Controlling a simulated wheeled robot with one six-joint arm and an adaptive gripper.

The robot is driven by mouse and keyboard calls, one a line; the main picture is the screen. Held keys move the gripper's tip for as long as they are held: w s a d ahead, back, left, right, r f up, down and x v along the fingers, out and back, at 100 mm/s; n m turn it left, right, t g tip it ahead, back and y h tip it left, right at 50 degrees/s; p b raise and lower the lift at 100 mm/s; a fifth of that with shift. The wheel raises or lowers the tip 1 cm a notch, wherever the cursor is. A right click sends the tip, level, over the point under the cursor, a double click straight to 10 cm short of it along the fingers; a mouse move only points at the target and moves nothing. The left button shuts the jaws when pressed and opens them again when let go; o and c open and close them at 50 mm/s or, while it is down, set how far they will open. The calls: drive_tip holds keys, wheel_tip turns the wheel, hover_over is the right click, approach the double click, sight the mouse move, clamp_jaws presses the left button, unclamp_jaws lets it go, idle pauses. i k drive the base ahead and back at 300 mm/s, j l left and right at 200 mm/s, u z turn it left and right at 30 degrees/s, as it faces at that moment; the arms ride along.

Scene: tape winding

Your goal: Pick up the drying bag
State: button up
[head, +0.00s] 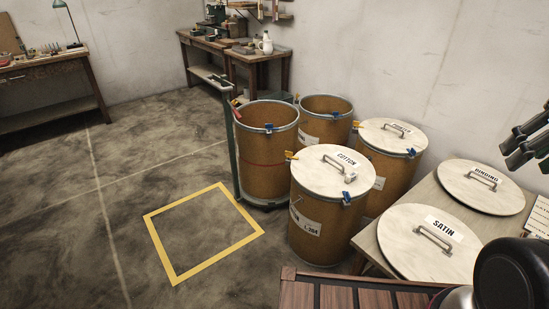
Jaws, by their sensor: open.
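I cannot pick out a drying bag for certain. A small pale packet (351,178) lies on the white lid marked COTTON (325,172), near its right rim, and may be the bag; it is too small to tell. My gripper (513,146) shows at the right edge, partly cut off by the frame. Its dark fingers are apart and point left, with nothing seen between them. It is well to the right of the COTTON drum and appears above the table with the lids.
Two open drums (266,148) (325,130) and another lidded drum (392,160) stand beside the COTTON drum. Lids marked BINDING (470,195) and SATIN (410,252) lie on the table at right. The floor around the yellow square (160,241) is clear. Workbenches stand behind.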

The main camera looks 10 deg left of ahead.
sight(352, 177)
drive_tip(key=i+j+z, duration=0.3)
drive_tip(key=j, duration=0.3)
drive_tip(key=i+j+z, duration=0.35)
drive_tip(key=j, duration=0.3)
drive_tip(key=i+j+z, duration=0.15)
drive_tip(key=j, duration=0.25)
drive_tip(key=i+j+z, duration=0.15)
drive_tip(key=j, duration=0.2)
drive_tip(key=i+j+z, duration=0.2)
drive_tip(key=j, duration=0.2)
drive_tip(key=k, duration=0.1)
